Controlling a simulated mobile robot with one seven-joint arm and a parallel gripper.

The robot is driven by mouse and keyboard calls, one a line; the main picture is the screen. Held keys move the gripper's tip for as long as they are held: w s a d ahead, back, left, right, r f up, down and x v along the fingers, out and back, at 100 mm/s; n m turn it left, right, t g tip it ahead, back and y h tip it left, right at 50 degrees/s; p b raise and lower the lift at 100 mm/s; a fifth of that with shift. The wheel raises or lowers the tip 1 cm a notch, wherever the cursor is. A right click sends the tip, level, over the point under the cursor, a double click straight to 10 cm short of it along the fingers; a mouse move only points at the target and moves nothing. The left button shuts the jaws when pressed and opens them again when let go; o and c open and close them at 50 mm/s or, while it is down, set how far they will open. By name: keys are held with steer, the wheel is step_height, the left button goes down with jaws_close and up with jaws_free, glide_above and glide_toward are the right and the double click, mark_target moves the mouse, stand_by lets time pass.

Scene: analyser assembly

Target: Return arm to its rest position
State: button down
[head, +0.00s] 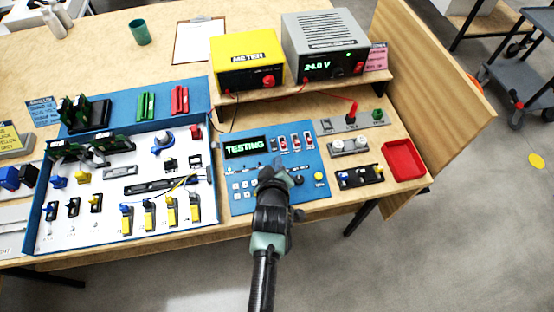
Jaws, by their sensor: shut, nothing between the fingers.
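My gripper (273,174) is at the end of my arm, which reaches up from the bottom of the head view. It is over the blue control panel (240,207) and looks shut and empty. The gripper hides part of the panel. Whether the fingertips touch the panel cannot be told. The panel's display (245,146) reads "TESTING". A row of small switches and a yellow button (318,177) are on the panel to the right of the gripper.
Left stands a blue-rimmed tray (42,195) with connectors and parts. Behind are a yellow meter (246,62) and a grey power supply (325,45) reading 24.0 V. Right are a red bin (403,160) and a wooden side panel (440,90). Open floor lies in front of the table.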

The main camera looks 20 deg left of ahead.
steer(key=w+d+r+m+t, duration=0.2)
steer(key=w+r+t, duration=0.1)
steer(key=r, duration=1)
steer(key=w+d+r+m+t, duration=0.2)
steer(key=d+r+t, duration=0.1)
steer(key=r, duration=1)
steer(key=w+d+r+m+t, duration=0.1)
steer(key=w+d+r+t, duration=0.15)
steer(key=r, duration=1.05)
steer(key=s+d+r+m+t+h, duration=0.1)
steer(key=s+d+r+m+t, duration=0.1)
steer(key=s+r, duration=0.4)
steer(key=s+d+r+m+t+h, duration=0.1)
steer(key=s+r, duration=0.5)
steer(key=r, duration=0.8)
steer(key=s+d+r+m+t+h, duration=0.1)
steer(key=s+d+r+m+t, duration=0.2)
steer(key=r, duration=0.7)
steer(key=s+d+t, duration=0.2)
steer(key=s, duration=0.1)
steer(key=shift+s+m+h, duration=0.3)
steer(key=shift+m, duration=0.1)
steer(key=shift+f, duration=0.1)
